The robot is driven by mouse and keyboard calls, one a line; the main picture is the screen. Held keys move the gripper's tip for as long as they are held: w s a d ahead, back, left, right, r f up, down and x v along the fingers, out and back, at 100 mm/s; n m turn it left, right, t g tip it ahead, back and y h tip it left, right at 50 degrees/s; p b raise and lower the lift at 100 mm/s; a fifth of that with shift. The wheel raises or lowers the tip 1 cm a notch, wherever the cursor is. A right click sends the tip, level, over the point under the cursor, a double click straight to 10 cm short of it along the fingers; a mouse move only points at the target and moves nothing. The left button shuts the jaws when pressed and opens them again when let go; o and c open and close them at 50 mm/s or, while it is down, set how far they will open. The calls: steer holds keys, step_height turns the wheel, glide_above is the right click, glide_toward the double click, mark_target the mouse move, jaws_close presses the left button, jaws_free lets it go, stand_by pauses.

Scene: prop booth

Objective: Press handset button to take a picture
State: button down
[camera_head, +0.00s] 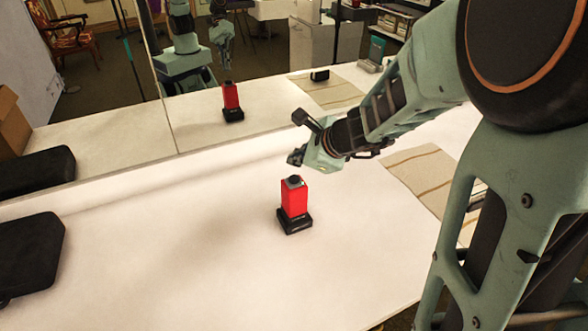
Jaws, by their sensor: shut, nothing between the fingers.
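The handset (294,203) stands upright on the white table, a red block on a black base. A dark button (294,181) sits on its top. My gripper (296,157) is shut and empty, just above and slightly behind the handset in the picture. Its fingertips look apart from the button, with a small gap. The exact depth between them is hard to tell from this one view.
A mirror (205,110) behind the table reflects the handset and my arm. A tan striped cloth (425,172) lies at the right, partly behind my arm. The table (180,275) around the handset is clear.

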step_height(320, 180, up, 3)
steer(key=shift+f+p, duration=0.2)
steer(key=shift+p, duration=0.65)
steer(key=shift+f, duration=0.1)
